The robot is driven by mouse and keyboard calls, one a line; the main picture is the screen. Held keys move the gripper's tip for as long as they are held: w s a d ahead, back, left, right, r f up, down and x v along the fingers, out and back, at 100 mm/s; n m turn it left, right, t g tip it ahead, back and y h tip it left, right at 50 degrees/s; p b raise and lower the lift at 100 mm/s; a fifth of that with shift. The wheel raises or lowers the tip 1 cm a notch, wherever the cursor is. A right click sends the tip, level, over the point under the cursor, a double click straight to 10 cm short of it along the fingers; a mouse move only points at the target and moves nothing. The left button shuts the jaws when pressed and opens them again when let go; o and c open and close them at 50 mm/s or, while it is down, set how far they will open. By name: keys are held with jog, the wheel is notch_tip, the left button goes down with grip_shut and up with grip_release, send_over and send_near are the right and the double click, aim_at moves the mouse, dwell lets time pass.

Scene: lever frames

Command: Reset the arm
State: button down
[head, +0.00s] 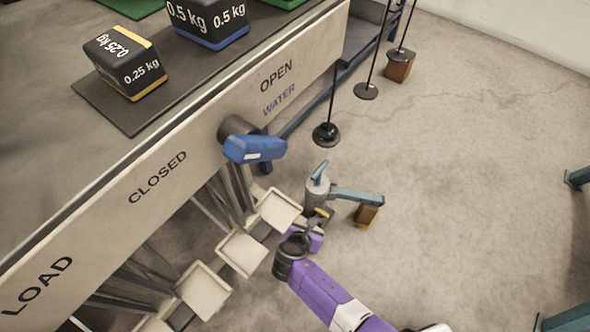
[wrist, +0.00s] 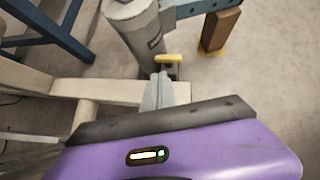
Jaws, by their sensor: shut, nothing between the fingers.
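My purple arm (head: 330,299) reaches up from the bottom of the head view. My gripper (head: 322,213) is at its end, below and right of the blue lever (head: 255,149) and apart from it. In the wrist view the grey fingers (wrist: 165,90) are together and empty. A small yellow-topped piece (wrist: 168,58) shows just beyond their tips; I cannot tell whether they touch it. The blue lever sits on the pale panel (head: 205,122), between the words CLOSED and OPEN.
A grey cylinder (head: 317,189) with a teal arm stands close to my gripper and also shows in the wrist view (wrist: 134,28). Pale square pans (head: 241,251) lie to the left. Weights (head: 126,66) sit on the bench. Weighted rods hang at upper right. Floor is open at right.

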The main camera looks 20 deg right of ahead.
jog(key=shift+s+f, duration=0.2)
jog(key=shift+s, duration=0.15)
jog(key=s+r+m+t+y, duration=0.15)
jog(key=s+m+y, duration=0.35)
jog(key=s+m, duration=0.95)
jog(key=s+r+m+t+y, duration=0.1)
jog(key=s+r+m+t, duration=0.1)
jog(key=s+r, duration=0.75)
jog(key=s+d+r+m+t+p, duration=0.1)
jog(key=r+m+p, duration=0.3)
jog(key=r+p, duration=0.5)
jog(key=s+d+r+m+t+p, duration=0.1)
jog(key=r+p, duration=0.9)
jog(key=r, duration=1.9)
jog(key=s+d+r+m+t+p, duration=0.2)
jog(key=s+r+m+p, duration=0.2)
jog(key=r+p, duration=0.6)
notch_tip(320, 180, up, 9)
jog(key=m, duration=0.2)
jog(key=shift+s+m, duration=0.15)
jog(key=shift+m, duration=0.2)
jog(key=shift+d, duration=0.1)
